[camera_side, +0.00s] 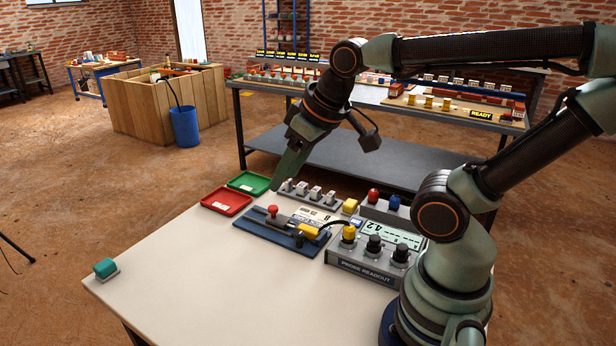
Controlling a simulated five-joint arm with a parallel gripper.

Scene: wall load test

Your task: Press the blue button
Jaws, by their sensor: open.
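The blue button (393,203) is a round cap on a grey box at the back right of the white table. A red button (373,196) stands left of it on the same box. My gripper (280,181) points down near the table's back edge, beside the green tray and behind the toggle switches. It is well left of the blue button and apart from it. It is open and I see nothing held. Its two fingers overlap from this side.
The front of the table (210,300) is clear.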

